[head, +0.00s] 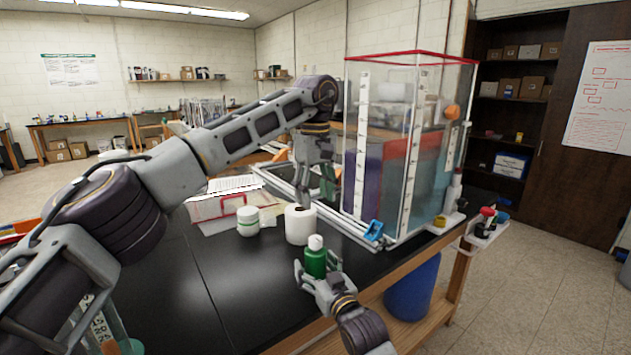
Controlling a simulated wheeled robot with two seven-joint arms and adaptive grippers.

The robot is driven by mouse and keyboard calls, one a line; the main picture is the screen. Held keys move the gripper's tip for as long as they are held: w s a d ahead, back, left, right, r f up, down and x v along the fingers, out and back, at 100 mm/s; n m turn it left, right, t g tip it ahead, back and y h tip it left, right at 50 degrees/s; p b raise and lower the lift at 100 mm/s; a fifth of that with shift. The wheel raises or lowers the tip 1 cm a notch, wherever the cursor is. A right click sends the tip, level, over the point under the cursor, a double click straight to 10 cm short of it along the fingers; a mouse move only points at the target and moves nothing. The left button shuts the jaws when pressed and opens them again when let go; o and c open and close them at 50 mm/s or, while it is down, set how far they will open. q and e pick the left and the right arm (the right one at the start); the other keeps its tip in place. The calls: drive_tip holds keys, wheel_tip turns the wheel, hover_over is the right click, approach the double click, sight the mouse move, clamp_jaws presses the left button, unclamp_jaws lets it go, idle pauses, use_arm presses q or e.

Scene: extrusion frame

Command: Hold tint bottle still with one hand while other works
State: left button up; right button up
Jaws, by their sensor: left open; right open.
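The tint bottle (316,262) looks like the small green bottle with a white cap, standing upright on the black bench near its front edge. My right gripper (317,272) is open, with its fingers low around the bottle on either side; I cannot tell whether they touch it. The bottle's lower part is hidden by this gripper. My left gripper (318,192) is open and appears empty, pointing down in front of the clear tank, above and behind the white roll (299,224).
A tall clear tank (424,185) with red top edges stands at the right end of the bench. A white jar (247,222), papers (232,186) and a frame of pale bars lie behind the bottle. A blue clip (374,230) sits at the tank's base. The black bench (235,290) left of the bottle is clear.

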drive_tip(key=v, duration=1.2)
idle(0.4)
use_arm(q)
drive_tip(key=shift+r, duration=0.15)
use_arm(e)
drive_tip(key=shift+r, duration=0.15)
use_arm(q)
wheel_tip(320, 180, up, 9)
drive_tip(key=p, duration=0.9)
use_arm(e)
wheel_tip(320, 180, up, 9)
use_arm(q)
drive_tip(key=shift+r+p, duration=0.35)
drive_tip(key=shift+p, duration=0.2)
use_arm(e)
drive_tip(key=shift+r, duration=0.35)
